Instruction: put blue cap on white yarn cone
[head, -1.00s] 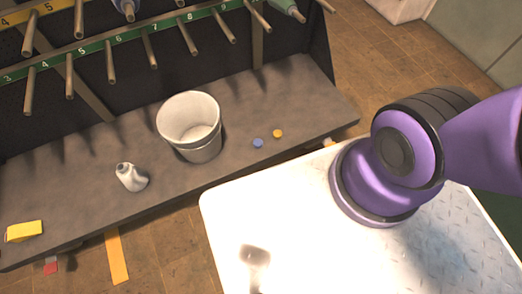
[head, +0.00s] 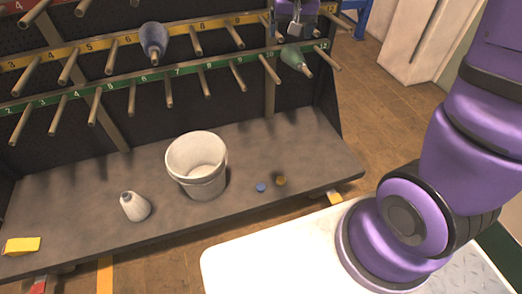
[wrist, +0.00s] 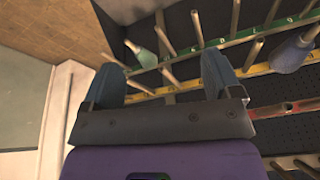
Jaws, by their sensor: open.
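The blue cap (head: 261,187) lies on the dark shelf, right of the bucket. The white yarn cone (head: 135,207) stands on the same shelf, left of the bucket, with a dark tip on top. My gripper (head: 294,28) is at the top right in the head view, raised in front of the peg rack and well above the cap. In the wrist view my gripper (wrist: 162,82) is open, with its two blue-grey fingers apart and nothing between them. The cap and the white cone are not in the wrist view.
A white bucket (head: 197,180) stands between cone and cap. An orange-brown cap (head: 280,181) lies beside the blue one. A blue cone (head: 153,40) and a green cone (head: 296,58) hang on rack pegs. A yellow block (head: 22,245) lies at left. A white table (head: 270,262) stands in front.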

